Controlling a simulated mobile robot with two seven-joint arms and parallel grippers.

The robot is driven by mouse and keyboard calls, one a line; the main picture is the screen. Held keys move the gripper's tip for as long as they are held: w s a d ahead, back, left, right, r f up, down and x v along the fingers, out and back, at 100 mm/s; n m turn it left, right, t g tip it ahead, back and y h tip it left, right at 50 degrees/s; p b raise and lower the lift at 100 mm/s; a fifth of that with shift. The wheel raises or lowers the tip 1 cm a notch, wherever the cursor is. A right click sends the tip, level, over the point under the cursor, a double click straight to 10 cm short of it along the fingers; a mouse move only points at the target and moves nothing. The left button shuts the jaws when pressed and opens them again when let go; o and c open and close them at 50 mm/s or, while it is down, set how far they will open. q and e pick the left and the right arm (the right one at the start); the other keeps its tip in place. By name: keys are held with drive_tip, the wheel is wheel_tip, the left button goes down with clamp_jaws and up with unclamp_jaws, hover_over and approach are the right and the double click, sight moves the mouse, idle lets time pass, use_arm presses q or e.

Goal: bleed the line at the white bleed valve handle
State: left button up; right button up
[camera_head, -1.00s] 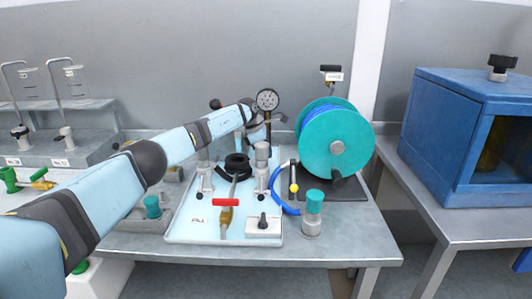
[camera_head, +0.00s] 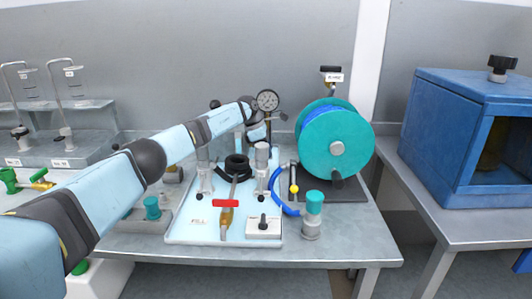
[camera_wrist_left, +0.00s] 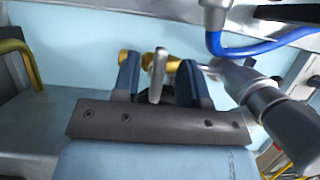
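In the left wrist view a pale grey-white lever handle (camera_wrist_left: 157,76) stands between the two dark blue fingers of my left gripper (camera_wrist_left: 160,82). It sits by a brass fitting, and a gap shows on each side of it. The gripper is open around the handle and not closed on it. In the head view my left gripper (camera_head: 257,132) is at the back of the table, just below the pressure gauge. The handle itself cannot be made out there. My right gripper is in neither current view.
A pale tray (camera_head: 180,232) holds a red-handled valve (camera_head: 226,203) and grey cylinders. A round gauge (camera_head: 267,100) stands close to my left gripper. A teal hose reel (camera_head: 336,148) is to the right. A blue hose (camera_wrist_left: 255,48) and a grey cylinder (camera_wrist_left: 265,105) are near the fingers.

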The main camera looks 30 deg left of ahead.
use_arm(q)
wheel_tip(320, 180, up, 19)
drive_tip(key=p, duration=0.2)
idle(0.5)
